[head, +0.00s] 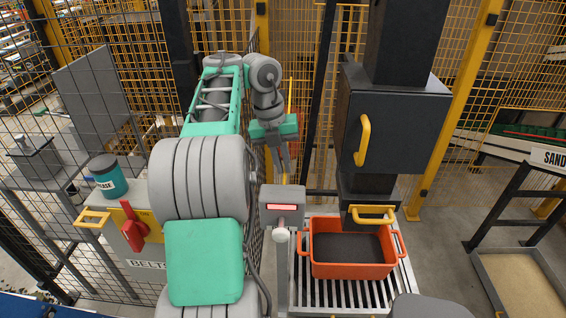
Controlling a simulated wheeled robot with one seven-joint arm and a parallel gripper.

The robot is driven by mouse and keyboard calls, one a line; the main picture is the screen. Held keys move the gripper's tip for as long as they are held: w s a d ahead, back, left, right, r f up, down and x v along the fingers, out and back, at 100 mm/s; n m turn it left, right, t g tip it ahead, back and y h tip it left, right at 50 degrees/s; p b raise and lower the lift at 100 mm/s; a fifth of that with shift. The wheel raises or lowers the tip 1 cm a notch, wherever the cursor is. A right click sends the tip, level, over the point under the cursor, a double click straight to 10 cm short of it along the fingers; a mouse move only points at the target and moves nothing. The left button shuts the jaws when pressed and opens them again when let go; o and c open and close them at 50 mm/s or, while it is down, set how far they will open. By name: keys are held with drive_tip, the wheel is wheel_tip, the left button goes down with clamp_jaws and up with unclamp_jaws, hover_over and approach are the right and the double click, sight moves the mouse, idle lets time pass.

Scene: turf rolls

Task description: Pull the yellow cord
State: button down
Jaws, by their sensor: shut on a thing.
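A thin yellow cord (290,92) hangs upright in front of the mesh fence, near the middle of the head view. A short lower piece of it shows just below my fingertips. My gripper (286,165) hangs from my grey and green arm and points down. Its fingers are shut on the yellow cord. The fingers and wrist hide the middle stretch of the cord.
A grey box with a red display (284,206) stands just below my gripper. Right of it are an orange tray (350,271) on a slatted stand and a black cabinet (395,125) with yellow handles. A red lever (133,228) and a teal jar (109,179) are left.

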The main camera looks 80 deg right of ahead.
wheel_tip(320, 180, down, 3)
drive_tip(key=b, duration=0.2)
drive_tip(key=shift+r+b, duration=0.2)
drive_tip(key=shift+b, duration=0.1)
drive_tip(key=c, duration=1.5)
unclamp_jaws()
drive_tip(key=r+p, duration=0.2)
drive_tip(key=w+r+p, duration=0.1)
drive_tip(key=r+p, duration=0.1)
drive_tip(key=r, duration=0.1)
drive_tip(key=r+p, duration=0.2)
drive_tip(key=shift+w+a+r+p, duration=0.2)
drive_tip(key=shift+w+r+p, duration=0.1)
drive_tip(key=shift+r, duration=0.1)
